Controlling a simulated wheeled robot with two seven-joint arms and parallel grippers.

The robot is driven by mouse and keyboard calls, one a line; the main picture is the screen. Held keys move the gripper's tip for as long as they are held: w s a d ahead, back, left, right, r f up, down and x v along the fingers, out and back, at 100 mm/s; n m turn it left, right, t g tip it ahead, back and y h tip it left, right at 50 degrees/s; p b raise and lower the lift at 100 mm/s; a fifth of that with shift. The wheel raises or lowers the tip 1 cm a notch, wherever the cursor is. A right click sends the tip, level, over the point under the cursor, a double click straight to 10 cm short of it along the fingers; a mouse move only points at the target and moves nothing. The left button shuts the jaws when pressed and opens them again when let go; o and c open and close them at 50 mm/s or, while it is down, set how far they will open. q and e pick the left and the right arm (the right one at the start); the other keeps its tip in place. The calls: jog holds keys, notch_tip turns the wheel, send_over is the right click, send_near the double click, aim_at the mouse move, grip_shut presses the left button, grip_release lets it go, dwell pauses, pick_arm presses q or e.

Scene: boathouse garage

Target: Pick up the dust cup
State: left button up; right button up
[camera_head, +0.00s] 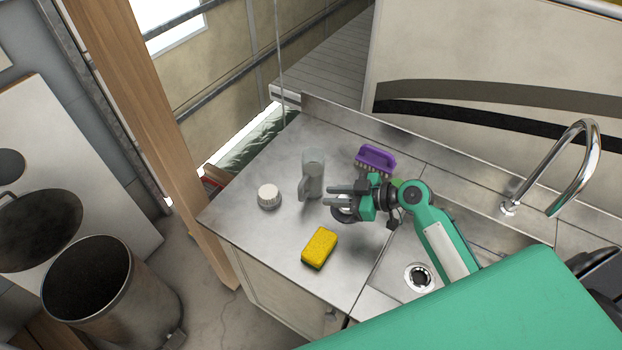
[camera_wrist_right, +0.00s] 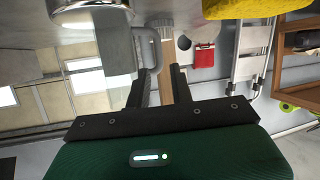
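The dust cup (camera_head: 314,170) is a translucent grey cylinder with a grey handle, standing upright on the steel counter. My right gripper (camera_head: 331,195) is just right of the cup, with its fingers apart and pointing at it. In the right wrist view the fingers (camera_wrist_right: 159,69) are open with nothing held between them. The cup's clear wall (camera_wrist_right: 116,50) and its grey handle (camera_wrist_right: 151,48) show just beyond the fingertips. I cannot tell whether a finger touches the handle. My left gripper is not in view.
A white ribbed knob (camera_head: 269,196) stands left of the cup, a yellow sponge (camera_head: 320,246) in front. A purple brush (camera_head: 376,158) lies behind. A round metal object (camera_head: 344,215) is partly hidden under the gripper. The sink drain (camera_head: 419,278) and faucet (camera_head: 579,165) are right.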

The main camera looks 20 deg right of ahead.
aim_at(301, 198)
jog(key=x, duration=1)
jog(key=shift+w+f, duration=0.25)
jog(key=shift+f, duration=0.1)
jog(key=shift+s+d, duration=0.1)
grip_shut()
